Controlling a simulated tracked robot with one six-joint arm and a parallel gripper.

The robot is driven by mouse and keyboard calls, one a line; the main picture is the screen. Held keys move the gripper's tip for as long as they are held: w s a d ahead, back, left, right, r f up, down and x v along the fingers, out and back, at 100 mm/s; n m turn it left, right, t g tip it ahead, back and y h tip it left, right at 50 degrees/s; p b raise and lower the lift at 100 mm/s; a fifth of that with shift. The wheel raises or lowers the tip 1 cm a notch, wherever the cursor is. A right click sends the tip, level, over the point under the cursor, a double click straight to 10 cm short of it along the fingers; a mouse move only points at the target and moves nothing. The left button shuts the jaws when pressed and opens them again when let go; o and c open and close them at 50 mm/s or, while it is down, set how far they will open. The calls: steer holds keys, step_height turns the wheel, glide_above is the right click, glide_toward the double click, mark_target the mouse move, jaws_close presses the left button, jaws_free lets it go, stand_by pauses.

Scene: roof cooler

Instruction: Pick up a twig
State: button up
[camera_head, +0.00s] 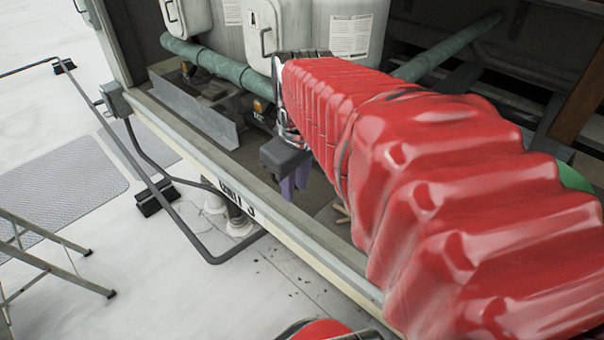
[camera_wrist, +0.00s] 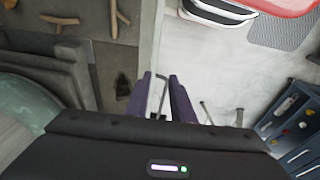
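In the wrist view a brown forked twig (camera_wrist: 60,20) lies on the grey-brown floor of the unit at upper left. A second twig (camera_wrist: 115,18) with a side branch lies to its right. A small dark piece (camera_wrist: 122,84) lies nearer my fingers; I cannot tell what it is. In the head view a pale twig (camera_head: 342,211) shows on the floor, partly hidden by my red-sleeved arm. My gripper (camera_head: 295,184) has purple fingers pointing down by the unit's front edge, left of that twig. In the wrist view the fingers (camera_wrist: 162,82) are apart, with no twig between them.
The unit's front ledge (camera_head: 225,185) runs below my gripper. A metal angle strip (camera_head: 195,110) and a green pipe (camera_head: 225,66) lie behind it. Pale tanks (camera_head: 335,30) stand at the back. A dark railing (camera_head: 185,225) and a ladder (camera_head: 55,265) stand outside.

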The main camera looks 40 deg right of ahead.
steer(key=s+d+f+g+y, duration=0.1)
steer(key=s+d, duration=0.2)
steer(key=d, duration=0.5)
steer(key=s+d+f+n+g+y, duration=0.1)
steer(key=s+d, duration=0.3)
steer(key=d, duration=0.5)
steer(key=shift+s+d+f, duration=0.2)
steer(key=shift+d+f, duration=0.05)
steer(key=shift+f, duration=0.3)
steer(key=shift+f, duration=0.1)
steer(key=f, duration=0.5)
steer(key=a+f, duration=0.1)
steer(key=f, duration=0.2)
steer(key=shift+f, duration=0.2)
steer(key=shift+s+a+f, duration=0.1)
steer(key=shift+a+f, duration=0.1)
steer(key=shift+f, duration=1.1)
steer(key=shift+a+f, duration=0.15)
steer(key=shift+f, duration=1.15)
steer(key=shift+c, duration=0.6)
